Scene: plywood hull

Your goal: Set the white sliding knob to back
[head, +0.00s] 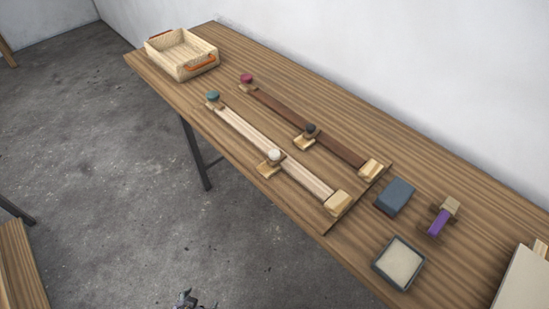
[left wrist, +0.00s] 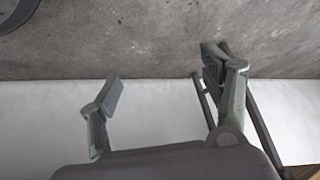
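The white sliding knob (head: 274,154) sits on a small wooden carriage on the pale slide rail (head: 240,130), a little past the middle toward the near right end. The rail has a teal knob (head: 213,96) at its far left end and a pale wooden block (head: 338,203) at its near right end. My left gripper (head: 187,299) shows at the bottom edge of the head view, below and apart from the table. In the left wrist view the left gripper (left wrist: 160,92) has its fingers spread with nothing between them. My right gripper is out of view.
A dark rail (head: 280,108) with a black knob (head: 310,130) and a crimson knob (head: 246,78) runs parallel behind. A wooden crate (head: 160,60) stands at the far left. A blue box (head: 395,196), purple-and-wood object (head: 439,221) and square tray (head: 377,268) lie at right.

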